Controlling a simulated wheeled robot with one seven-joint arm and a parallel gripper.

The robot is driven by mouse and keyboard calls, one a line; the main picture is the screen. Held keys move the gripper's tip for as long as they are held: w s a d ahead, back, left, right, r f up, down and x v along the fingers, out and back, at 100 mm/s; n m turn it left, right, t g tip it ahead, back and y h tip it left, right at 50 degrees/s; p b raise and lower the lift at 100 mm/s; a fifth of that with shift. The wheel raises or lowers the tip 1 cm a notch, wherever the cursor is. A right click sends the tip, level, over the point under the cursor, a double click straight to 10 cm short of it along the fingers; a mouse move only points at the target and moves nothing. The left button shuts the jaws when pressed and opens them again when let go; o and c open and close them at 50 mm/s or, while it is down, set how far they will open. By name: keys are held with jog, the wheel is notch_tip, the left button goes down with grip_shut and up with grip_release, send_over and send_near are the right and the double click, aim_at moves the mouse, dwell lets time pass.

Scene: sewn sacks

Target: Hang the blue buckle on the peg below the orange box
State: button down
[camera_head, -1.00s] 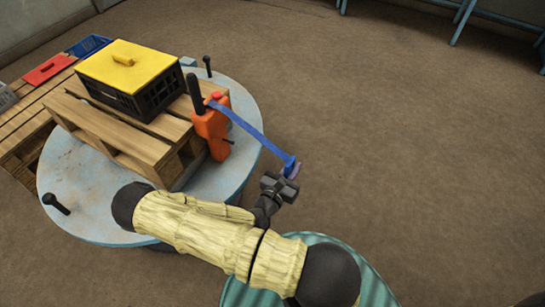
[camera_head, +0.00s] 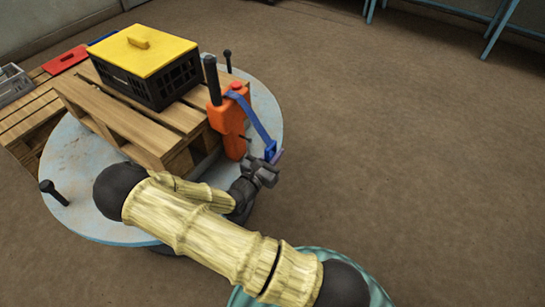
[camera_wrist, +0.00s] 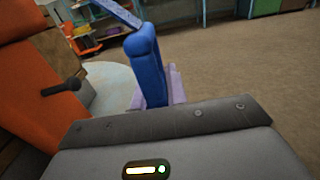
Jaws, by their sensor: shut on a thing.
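The orange box (camera_head: 229,118) stands upright against the pallet's side. A dark peg (camera_head: 246,138) sticks out low on it; in the wrist view this peg (camera_wrist: 62,87) shows a rounded tip. A blue strap (camera_head: 250,115) runs from the box's top down to the blue buckle (camera_head: 270,149). My gripper (camera_head: 274,157) is shut on the buckle, right of the peg and apart from it. In the wrist view the buckle (camera_wrist: 148,62) stands upright in front of lilac parts, with the strap (camera_wrist: 118,12) leading up left. The buckle's lower end is hidden.
The box is on a round pale-blue table (camera_head: 90,165) with a wooden pallet (camera_head: 125,125). A black crate with a yellow lid (camera_head: 140,50) sits on the pallet. Upright black pegs (camera_head: 228,60) and (camera_head: 52,190) stand near the table's rim. Open floor lies to the right.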

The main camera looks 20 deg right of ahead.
jog(key=shift+d, duration=0.1)
jog(key=shift+d, duration=0.3)
jog(key=shift+w+a+f+b, duration=0.15)
jog(key=shift+w+a+b, duration=0.6)
jog(key=shift+w+a, duration=0.15)
jog(key=shift+w+a+f+b, duration=0.1)
jog(key=shift+w+a+b, duration=0.45)
jog(key=shift+w, duration=0.3)
jog(key=shift+w+a+f+b, duration=0.1)
jog(key=shift+w+a+b, duration=0.5)
jog(key=shift+w, duration=0.25)
jog(key=shift+w+a+f+b, duration=0.1)
jog(key=shift+w+a+b, duration=0.3)
jog(key=shift+w+a, duration=0.35)
jog(key=shift+w+a+f+p, duration=0.15)
jog(key=shift+w+a+p, duration=0.1)
jog(key=shift+w+p, duration=0.35)
jog(key=c, duration=1.3)
grip_release()
